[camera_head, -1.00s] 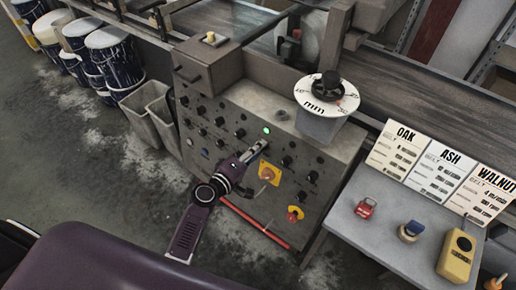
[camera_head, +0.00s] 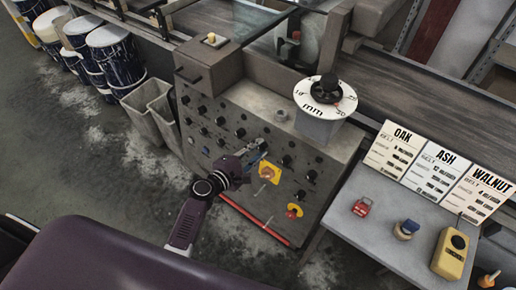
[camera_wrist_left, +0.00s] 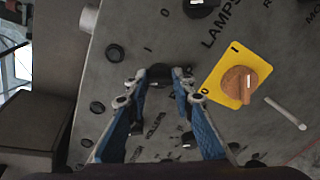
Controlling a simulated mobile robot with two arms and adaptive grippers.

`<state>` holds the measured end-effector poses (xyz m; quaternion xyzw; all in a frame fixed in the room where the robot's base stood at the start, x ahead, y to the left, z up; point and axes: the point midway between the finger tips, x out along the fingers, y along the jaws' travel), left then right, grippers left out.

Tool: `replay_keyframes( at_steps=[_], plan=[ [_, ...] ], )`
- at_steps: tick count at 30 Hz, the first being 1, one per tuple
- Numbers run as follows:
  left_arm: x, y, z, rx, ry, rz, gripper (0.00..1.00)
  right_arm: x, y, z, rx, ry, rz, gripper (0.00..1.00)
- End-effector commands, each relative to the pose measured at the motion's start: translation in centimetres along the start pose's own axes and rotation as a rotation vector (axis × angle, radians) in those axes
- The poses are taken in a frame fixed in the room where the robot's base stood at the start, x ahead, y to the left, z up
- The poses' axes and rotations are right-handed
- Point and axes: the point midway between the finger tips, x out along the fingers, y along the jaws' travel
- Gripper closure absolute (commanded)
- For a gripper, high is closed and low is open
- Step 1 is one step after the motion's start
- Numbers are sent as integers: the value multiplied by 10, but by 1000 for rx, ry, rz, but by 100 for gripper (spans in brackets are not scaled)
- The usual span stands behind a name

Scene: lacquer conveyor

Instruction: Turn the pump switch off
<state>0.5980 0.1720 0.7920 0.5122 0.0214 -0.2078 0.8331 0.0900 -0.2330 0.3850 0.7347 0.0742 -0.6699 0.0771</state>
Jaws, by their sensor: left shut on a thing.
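My left gripper (camera_head: 262,143) reaches the grey control panel (camera_head: 228,103) from the front. The knob's exact angle is hard to tell. My right gripper is not in view.
An orange knob on a yellow plate (camera_wrist_left: 216,84) sits just right of the fingers. Several black knobs surround them. A red bar (camera_head: 255,222) runs along the panel's lower edge. A grey side table (camera_head: 385,235) with small items stands at the right.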

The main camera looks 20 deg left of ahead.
Motion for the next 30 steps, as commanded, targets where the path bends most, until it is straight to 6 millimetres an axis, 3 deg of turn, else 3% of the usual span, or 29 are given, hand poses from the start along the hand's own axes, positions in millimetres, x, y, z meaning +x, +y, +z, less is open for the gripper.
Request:
replay_keyframes(
  at_steps=[16,17,21,30],
  plan=[
    [0,2,0,-26,-1,3,100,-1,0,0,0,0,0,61],
    [0,2,0,-26,-1,3,75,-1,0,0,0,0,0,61],
    [0,2,0,-25,-1,2,60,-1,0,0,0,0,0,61],
    [-2,1,0,-24,-1,0,60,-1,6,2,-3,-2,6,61]
  ],
)
